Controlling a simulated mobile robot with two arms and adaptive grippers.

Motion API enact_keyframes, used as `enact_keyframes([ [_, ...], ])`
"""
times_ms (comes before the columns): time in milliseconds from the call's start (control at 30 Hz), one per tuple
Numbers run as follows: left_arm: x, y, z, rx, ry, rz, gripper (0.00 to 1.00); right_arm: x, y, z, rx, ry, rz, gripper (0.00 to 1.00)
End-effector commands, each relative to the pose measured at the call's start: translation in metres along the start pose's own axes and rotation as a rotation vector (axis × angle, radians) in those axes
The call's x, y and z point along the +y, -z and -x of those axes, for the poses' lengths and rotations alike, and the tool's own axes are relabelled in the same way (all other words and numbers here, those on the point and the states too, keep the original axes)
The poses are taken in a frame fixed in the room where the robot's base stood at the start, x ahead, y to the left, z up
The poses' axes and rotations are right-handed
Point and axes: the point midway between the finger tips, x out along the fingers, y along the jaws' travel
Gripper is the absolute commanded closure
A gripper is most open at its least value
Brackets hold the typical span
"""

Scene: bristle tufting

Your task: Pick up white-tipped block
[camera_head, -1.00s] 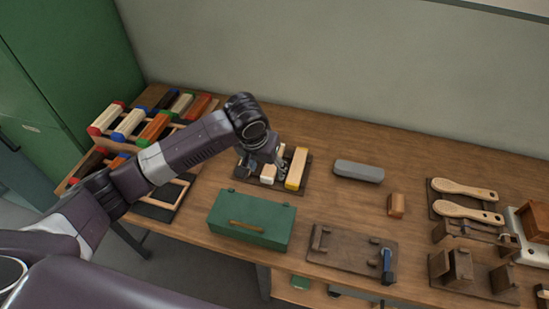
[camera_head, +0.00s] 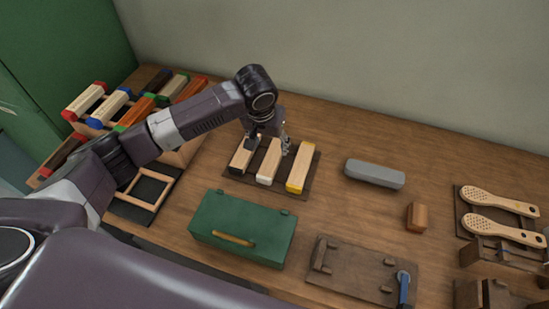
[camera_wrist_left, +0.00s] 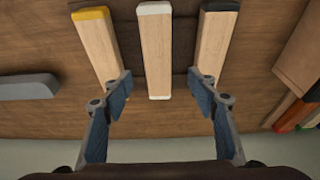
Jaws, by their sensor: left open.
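The white-tipped block (camera_head: 269,161) lies on a dark board between a black-tipped block (camera_head: 243,156) and a yellow-tipped block (camera_head: 300,168). My left gripper (camera_head: 268,145) is over the far part of this board. In the left wrist view the white-tipped block (camera_wrist_left: 155,50) stands in the middle, with light wood and white ends. My left gripper (camera_wrist_left: 160,115) is open there, its two blue-padded fingers apart on either side of the white-tipped block's line, nothing between them gripped. The fingers overlap the lower ends of the yellow-tipped and black-tipped blocks in the picture. My right gripper is not seen.
A green toolbox (camera_head: 243,228) stands in front of the board. A grey block (camera_head: 374,174) and a small brown block (camera_head: 416,216) lie to the right. A rack of coloured-tipped blocks (camera_head: 135,105) is at the left. Two paddle brushes (camera_head: 500,202) lie at far right.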

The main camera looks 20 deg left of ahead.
Motion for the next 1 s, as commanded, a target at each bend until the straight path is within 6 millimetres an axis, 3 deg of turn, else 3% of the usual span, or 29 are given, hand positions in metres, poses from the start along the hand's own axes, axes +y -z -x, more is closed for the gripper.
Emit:
enact_keyframes([
  [500,0.003,-0.002,-0.064,0.0,0.001,-0.001,0.46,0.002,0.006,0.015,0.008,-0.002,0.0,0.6],
  [767,0.003,-0.002,-0.068,0.002,0.0,-0.002,0.46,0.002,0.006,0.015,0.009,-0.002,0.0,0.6],
  [1000,0.003,-0.002,-0.067,0.001,0.0,-0.002,0.71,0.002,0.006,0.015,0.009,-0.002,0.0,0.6],
])
